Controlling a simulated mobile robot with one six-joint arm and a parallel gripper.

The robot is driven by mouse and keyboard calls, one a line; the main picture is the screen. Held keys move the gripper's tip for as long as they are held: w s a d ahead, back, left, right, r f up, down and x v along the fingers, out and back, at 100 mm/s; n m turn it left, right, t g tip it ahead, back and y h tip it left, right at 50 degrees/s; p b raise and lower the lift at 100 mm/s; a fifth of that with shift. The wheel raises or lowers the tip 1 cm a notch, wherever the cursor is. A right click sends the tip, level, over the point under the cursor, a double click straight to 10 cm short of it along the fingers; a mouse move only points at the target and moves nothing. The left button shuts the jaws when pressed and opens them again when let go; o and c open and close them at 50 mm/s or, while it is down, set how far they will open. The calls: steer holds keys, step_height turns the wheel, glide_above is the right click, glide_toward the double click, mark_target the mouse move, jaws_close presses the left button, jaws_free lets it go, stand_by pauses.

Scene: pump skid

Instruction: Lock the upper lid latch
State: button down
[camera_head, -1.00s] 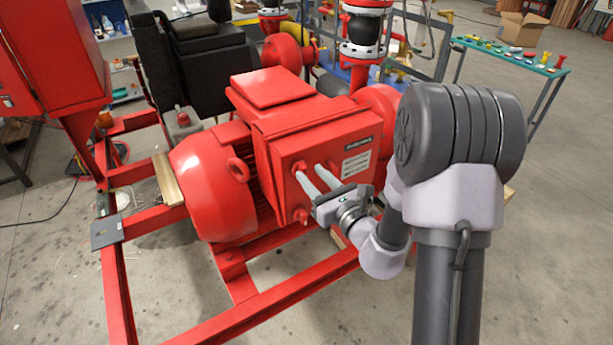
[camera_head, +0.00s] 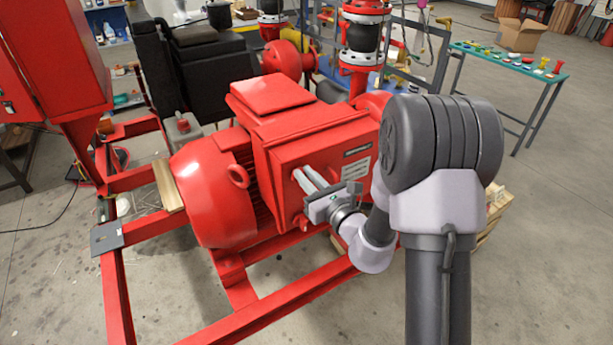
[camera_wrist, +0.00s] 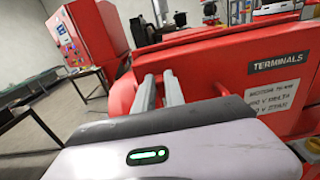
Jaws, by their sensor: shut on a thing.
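The fingers also show in the wrist view (camera_wrist: 160,92), pointing at the red cover. The upper latch is hidden behind the fingertips, so its position cannot be told. A lower red latch (camera_head: 302,223) shows at the lower left of the cover, below my gripper.
The red skid frame (camera_head: 290,301) runs below and in front of the motor. A green-topped table (camera_head: 508,60) is at the back right.

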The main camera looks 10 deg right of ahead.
steer(key=shift+m, duration=0.3)
steer(key=m+p, duration=0.2)
steer(key=d+m+p, duration=0.1)
steer(key=m, duration=0.1)
steer(key=shift+w+m+p, duration=0.1)
steer(key=shift+m+p, duration=0.2)
steer(key=shift+p, duration=0.05)
steer(key=m+p, duration=0.2)
steer(key=m, duration=0.2)
steer(key=f+m+p, duration=0.1)
steer(key=m+p, duration=0.2)
steer(key=m, duration=0.1)
steer(key=d+f+m+p, duration=0.1)
steer(key=m+p, duration=0.2)
steer(key=m, duration=0.1)
steer(key=shift+w+m, duration=0.2)
steer(key=shift+m, duration=0.1)
steer(key=c, duration=1.4)
jaws_free()
